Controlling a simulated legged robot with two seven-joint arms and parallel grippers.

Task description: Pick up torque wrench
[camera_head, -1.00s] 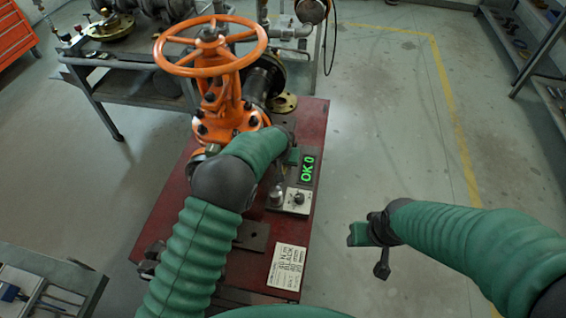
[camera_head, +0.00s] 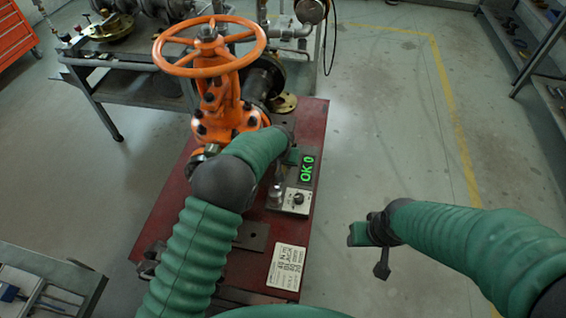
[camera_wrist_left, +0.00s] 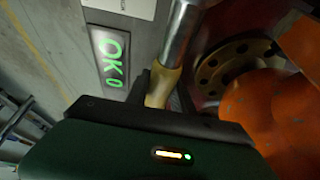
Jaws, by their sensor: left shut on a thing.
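The torque wrench has a bright metal shaft (camera_wrist_left: 182,35) and a tan grip (camera_wrist_left: 162,86) in the left wrist view. My left gripper (camera_wrist_left: 160,94) is shut around the tan grip. In the head view, a short metal part of the wrench (camera_head: 277,184) shows beside the control box, below my left gripper (camera_head: 290,156); my left arm hides much of the rest. My right gripper (camera_head: 369,236) hangs over the floor to the right of the red bench, away from the wrench. Its finger gap is not clear.
An orange gate valve (camera_head: 222,90) with a handwheel stands on the red bench (camera_head: 170,215). A green "OK 0" display (camera_head: 308,168), a dial box (camera_head: 297,201) and a paper label (camera_head: 287,267) are on its right side. Clear floor (camera_head: 390,130) lies to the right.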

